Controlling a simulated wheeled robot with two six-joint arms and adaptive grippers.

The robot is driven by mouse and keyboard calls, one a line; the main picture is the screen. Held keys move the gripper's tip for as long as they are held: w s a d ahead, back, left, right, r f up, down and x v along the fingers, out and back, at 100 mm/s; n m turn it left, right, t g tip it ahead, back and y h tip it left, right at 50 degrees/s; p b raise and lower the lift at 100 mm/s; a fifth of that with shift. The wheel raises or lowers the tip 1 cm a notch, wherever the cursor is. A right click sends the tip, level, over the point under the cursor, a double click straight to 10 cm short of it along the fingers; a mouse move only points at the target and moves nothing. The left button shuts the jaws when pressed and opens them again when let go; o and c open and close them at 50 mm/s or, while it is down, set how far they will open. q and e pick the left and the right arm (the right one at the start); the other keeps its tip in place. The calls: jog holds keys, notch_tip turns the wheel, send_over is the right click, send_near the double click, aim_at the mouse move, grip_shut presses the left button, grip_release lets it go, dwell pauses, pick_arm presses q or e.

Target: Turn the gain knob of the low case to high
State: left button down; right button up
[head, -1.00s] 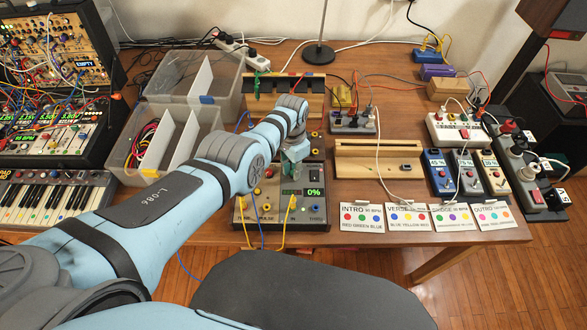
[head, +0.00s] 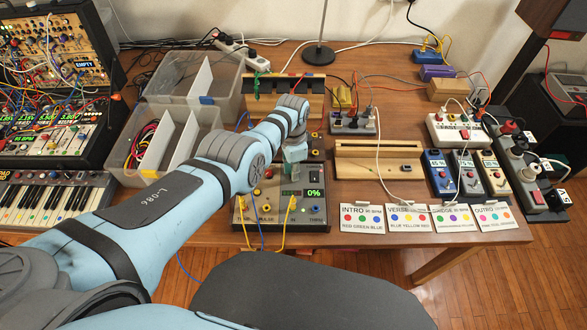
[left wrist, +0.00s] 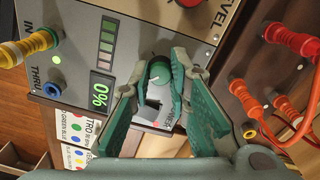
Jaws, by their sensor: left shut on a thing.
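The low grey case (head: 315,211) stands near the table's front edge, with a lit display (head: 314,192) reading 0%. In the left wrist view its panel (left wrist: 75,18) shows a bar meter (left wrist: 107,40), the same 0% and the jacks. My left gripper (head: 295,160) is over the back part of the case, its fingers mostly hidden by the wrist in the head view. The lettering beside the knob is partly covered. My right gripper is not in view.
Yellow plugs (left wrist: 30,47) stand up from the case front, and red plugs (left wrist: 252,100) are on a neighbouring unit. A wooden stand (head: 378,172) is to the right. Clear bins (head: 150,165) are to the left. Cue cards (head: 362,219) lie along the front edge.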

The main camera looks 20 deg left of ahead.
pick_arm(q)
jog(key=c, duration=1.5)
grip_release()
jog(key=shift+w+r, duration=0.15)
jog(key=shift+r, duration=0.4)
notch_tip(320, 180, up, 11)
jog(key=shift+a+f, duration=0.1)
jog(key=shift+a, duration=0.05)
